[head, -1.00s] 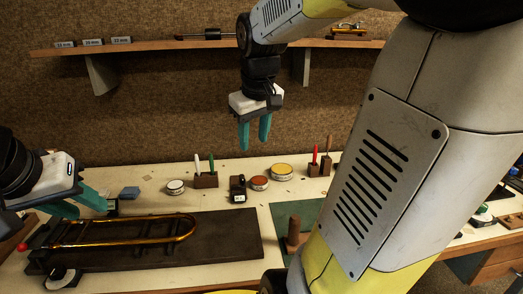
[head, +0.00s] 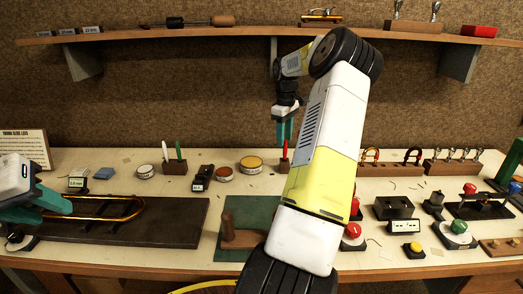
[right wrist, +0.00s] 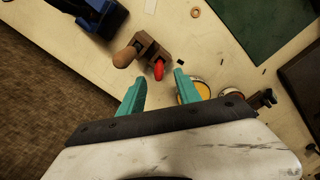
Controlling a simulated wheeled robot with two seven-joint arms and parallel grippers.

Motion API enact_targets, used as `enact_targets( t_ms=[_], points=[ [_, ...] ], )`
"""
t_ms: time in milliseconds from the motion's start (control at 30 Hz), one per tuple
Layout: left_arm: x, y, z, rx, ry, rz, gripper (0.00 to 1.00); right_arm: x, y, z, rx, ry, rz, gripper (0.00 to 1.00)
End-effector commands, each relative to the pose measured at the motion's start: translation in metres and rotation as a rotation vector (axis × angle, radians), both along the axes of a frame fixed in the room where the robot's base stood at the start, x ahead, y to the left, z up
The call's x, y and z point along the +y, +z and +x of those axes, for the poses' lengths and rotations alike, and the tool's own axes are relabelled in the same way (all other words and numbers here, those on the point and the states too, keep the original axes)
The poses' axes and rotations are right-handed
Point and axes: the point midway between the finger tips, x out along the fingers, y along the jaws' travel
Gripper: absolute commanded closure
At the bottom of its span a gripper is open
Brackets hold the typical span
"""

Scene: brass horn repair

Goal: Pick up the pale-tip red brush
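The red brush (head: 285,149) stands upright in a small wooden holder (head: 282,167) at the back of the bench, partly hidden by my right arm. In the right wrist view its red end (right wrist: 159,69) shows from above in the holder (right wrist: 152,48), beside a brown wooden handle (right wrist: 125,57). I cannot make out a pale tip. My right gripper (head: 284,131) points down just above the brush, open and empty; in the right wrist view the red end lies between and ahead of its fingertips (right wrist: 156,84). My left gripper (head: 52,207) is open near the brass slide (head: 120,216).
A yellow tin (head: 251,164) and a brown-red tin (head: 223,174) sit left of the holder. Another holder (head: 174,168) has a white and a green brush. A green mat (head: 236,207) bears a wooden peg block. The shelf (head: 180,34) runs above.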

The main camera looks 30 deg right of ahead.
Motion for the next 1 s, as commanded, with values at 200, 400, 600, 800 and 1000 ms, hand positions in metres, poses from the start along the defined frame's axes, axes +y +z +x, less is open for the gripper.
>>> enact_targets(
  t_ms=[200, 400, 600, 800, 1000],
  points=[
    [0.000, 0.000, 0.000, 0.000, 0.000, 0.000, 0.64, -0.001, -0.027, -0.003, 0.004, 0.000, 0.001, 0.60],
    [0.000, 0.000, 0.000, 0.000, 0.000, 0.000, 0.64, -0.003, -0.057, -0.004, 0.002, 0.000, 0.002, 0.60],
    [0.000, 0.000, 0.000, 0.000, 0.000, 0.000, 0.64, -0.003, -0.066, -0.004, 0.000, 0.000, 0.000, 0.60],
    [0.000, 0.000, 0.000, 0.000, 0.000, 0.000, 0.64, -0.003, -0.066, -0.004, 0.000, -0.001, 0.000, 0.68],
    [0.000, 0.000, 0.000, 0.000, 0.000, 0.000, 0.64, -0.003, -0.066, -0.004, 0.000, -0.001, 0.000, 1.00]
  ],
)
